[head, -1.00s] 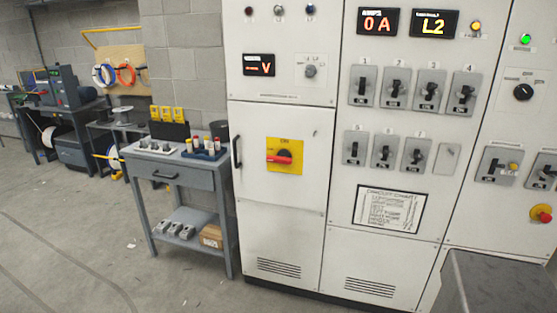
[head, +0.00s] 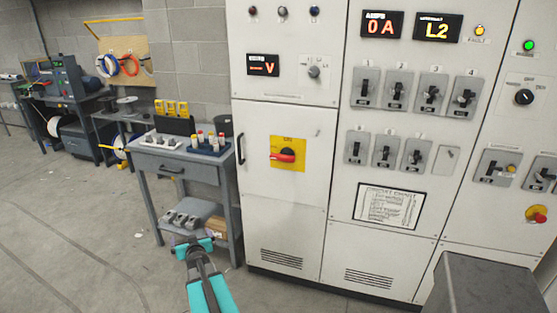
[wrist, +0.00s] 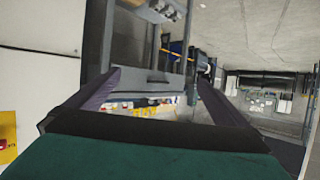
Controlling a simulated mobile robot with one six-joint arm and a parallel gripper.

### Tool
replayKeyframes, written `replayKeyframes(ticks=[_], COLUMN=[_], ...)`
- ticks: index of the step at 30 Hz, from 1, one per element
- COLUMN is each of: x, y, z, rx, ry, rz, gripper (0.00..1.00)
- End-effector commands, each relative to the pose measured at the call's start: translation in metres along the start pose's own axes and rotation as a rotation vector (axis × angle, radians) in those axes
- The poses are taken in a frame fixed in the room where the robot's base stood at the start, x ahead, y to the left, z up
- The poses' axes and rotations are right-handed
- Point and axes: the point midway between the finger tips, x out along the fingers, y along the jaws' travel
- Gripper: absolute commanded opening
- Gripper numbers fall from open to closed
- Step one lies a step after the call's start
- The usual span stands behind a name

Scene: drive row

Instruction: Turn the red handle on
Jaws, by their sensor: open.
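The red handle (head: 284,156) sits on a square yellow plate (head: 296,142) with a black hub, on the white cabinet door. It lies about level, its red grip pointing left. Small lettering at the top of the plate is hard to read. In the wrist view a yellow plate (wrist: 8,125) shows at the left edge, with a little red on it. My gripper (wrist: 160,78) is open and empty in the wrist view, its dark fingers spread apart. It is away from the handle. In the head view my teal arm shows low, left of and below the handle.
A grey bench (head: 186,167) with fuses and parts stands left of the cabinet, behind my arm. A black door pull (head: 240,150) is on the cabinet's left edge. Several breaker switches (head: 397,90) are to the right. A dark box (head: 490,285) fills the lower right. The floor in front is clear.

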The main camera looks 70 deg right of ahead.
Motion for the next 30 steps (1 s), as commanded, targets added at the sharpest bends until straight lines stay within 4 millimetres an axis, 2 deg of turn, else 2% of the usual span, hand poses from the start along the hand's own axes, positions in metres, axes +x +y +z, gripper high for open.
replayKeyframes(ticks=[1, 5, 6, 9, 12, 15, 18, 21, 30], x=[0.000, -0.010, -0.016, -0.035, -0.058, -0.079, -0.093, -0.101, -0.101], y=[0.033, 0.115, 0.141, 0.204, 0.259, 0.300, 0.325, 0.337, 0.338], z=[-0.030, -0.089, -0.105, -0.143, -0.171, -0.189, -0.199, -0.202, -0.203], rx=[0.014, 0.042, 0.051, 0.070, 0.085, 0.099, 0.106, 0.111, 0.110], ry=[0.049, 0.164, 0.196, 0.267, 0.321, 0.356, 0.375, 0.383, 0.384], rz=[0.061, 0.227, 0.280, 0.415, 0.539, 0.634, 0.696, 0.726, 0.730], gripper=[1.00, 1.00, 1.00, 1.00, 1.00, 1.00, 1.00, 1.00, 1.00])
